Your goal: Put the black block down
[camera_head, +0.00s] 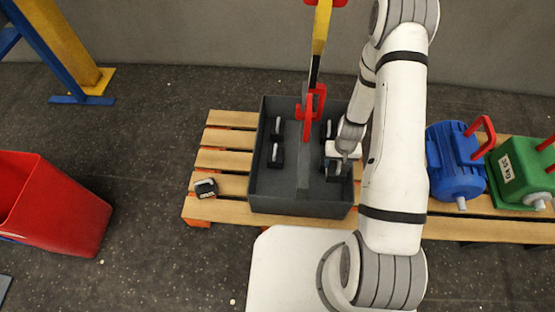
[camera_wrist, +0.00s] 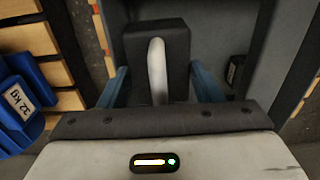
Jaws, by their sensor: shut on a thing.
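My gripper (camera_head: 340,166) points down inside the right side of the dark grey crate (camera_head: 300,207). In the wrist view its two blue fingers (camera_wrist: 160,85) are shut on a black block (camera_wrist: 175,40) with a pale handle on top. The same black block (camera_head: 333,174) shows partly under the gripper in the head view. I cannot tell whether it touches the crate floor. Two other black blocks (camera_head: 277,127) (camera_head: 275,156) stand in the crate's left half, and another (camera_head: 327,130) is at its right, behind my gripper.
The crate stands on a wooden pallet (camera_head: 222,160). A black block (camera_head: 206,188) lies on the pallet at left. A red and yellow hook (camera_head: 313,105) hangs over the crate. A blue weight (camera_head: 455,165), a green weight (camera_head: 522,175) and a red bin (camera_head: 60,205) stand around.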

